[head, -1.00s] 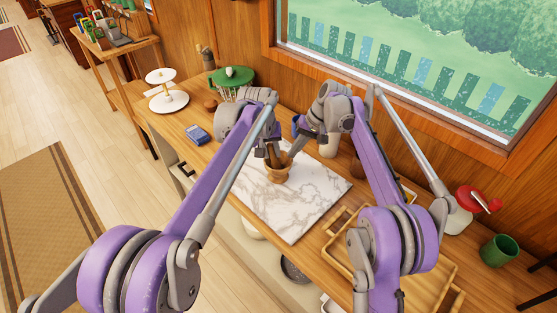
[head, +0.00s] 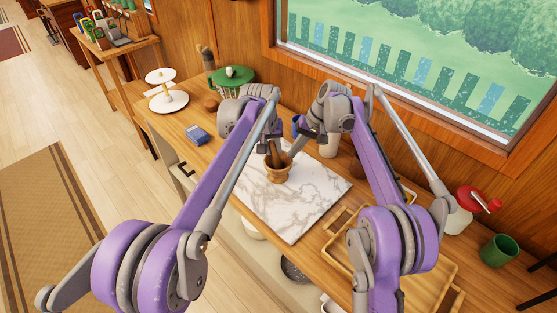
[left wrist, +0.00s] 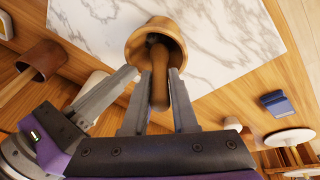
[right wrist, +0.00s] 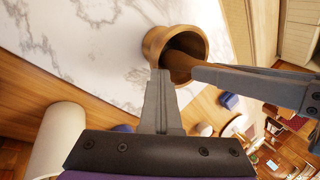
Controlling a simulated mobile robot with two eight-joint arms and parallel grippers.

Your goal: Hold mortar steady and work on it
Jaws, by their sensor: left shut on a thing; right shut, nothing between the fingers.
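The wooden mortar (head: 278,174) stands upright on the white marble board. It also shows in the left wrist view (left wrist: 141,42) and the right wrist view (right wrist: 156,50). The brown wooden pestle (left wrist: 158,75) stands in it, its lower end hidden inside the bowl. My left gripper (left wrist: 159,88) is shut on the pestle's upper part, above the mortar; its fingers come in from the right in the right wrist view. My right gripper (right wrist: 160,75) is shut and empty, its fingertips at the mortar's outer side, seemingly touching it.
The marble board (head: 300,218) has bare room in front of the mortar. A wooden tray (head: 430,276) lies right. A blue box (head: 197,134), a white tiered stand (head: 166,97) and a green-topped basket (head: 231,77) stand left and behind. A green cup (head: 499,249) is far right.

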